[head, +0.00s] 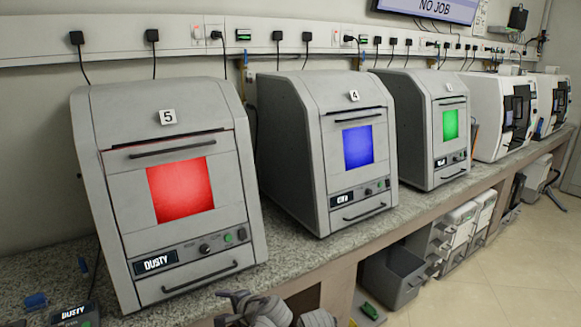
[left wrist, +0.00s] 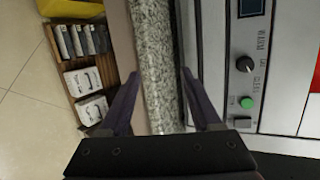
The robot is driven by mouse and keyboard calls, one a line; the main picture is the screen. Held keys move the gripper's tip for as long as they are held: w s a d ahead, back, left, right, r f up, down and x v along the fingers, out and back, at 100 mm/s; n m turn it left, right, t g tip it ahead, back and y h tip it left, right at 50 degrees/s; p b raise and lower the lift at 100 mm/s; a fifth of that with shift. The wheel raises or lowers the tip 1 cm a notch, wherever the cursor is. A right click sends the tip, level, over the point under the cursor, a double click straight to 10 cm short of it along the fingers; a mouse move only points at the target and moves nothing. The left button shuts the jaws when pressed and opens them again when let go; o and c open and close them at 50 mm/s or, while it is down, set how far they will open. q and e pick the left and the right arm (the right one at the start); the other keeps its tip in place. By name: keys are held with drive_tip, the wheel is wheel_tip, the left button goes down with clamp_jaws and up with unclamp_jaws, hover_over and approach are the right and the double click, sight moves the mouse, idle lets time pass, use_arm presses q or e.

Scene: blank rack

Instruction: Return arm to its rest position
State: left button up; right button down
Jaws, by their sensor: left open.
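My left gripper (head: 238,300) shows at the bottom of the head view, low in front of the counter edge and below the machine numbered 5 (head: 110,205). In the left wrist view my left gripper (left wrist: 163,75) has its two dark fingers spread apart, with nothing between them. The granite counter edge (left wrist: 158,55) runs behind the gap between the fingers. The front panel of a machine (left wrist: 275,110), with a black knob, a green button and a corner of a red window, is on the right of that view. My right gripper is not seen.
Machine 4 (head: 290,150) with a blue window and another with a green window (head: 416,125) stand further right. In the wrist view, a wooden rack (left wrist: 67,92) with dark and white pieces and a yellow bin (left wrist: 25,55) are left. Grey bins (head: 385,285) sit below the counter.

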use_arm(q)
drive_tip(key=s+d+f+n+g+h, duration=0.65)
drive_tip(key=s+d+f, duration=0.35)
drive_tip(key=s+d, duration=0.4)
wheel_tip(320, 180, up, 13)
drive_tip(key=s+g+h+p, duration=0.1)
drive_tip(key=p, duration=1.1)
drive_tip(key=shift+s+a+f+p, duration=0.2)
drive_tip(key=shift+a+p, duration=0.15)
drive_tip(key=shift+a, duration=0.1)
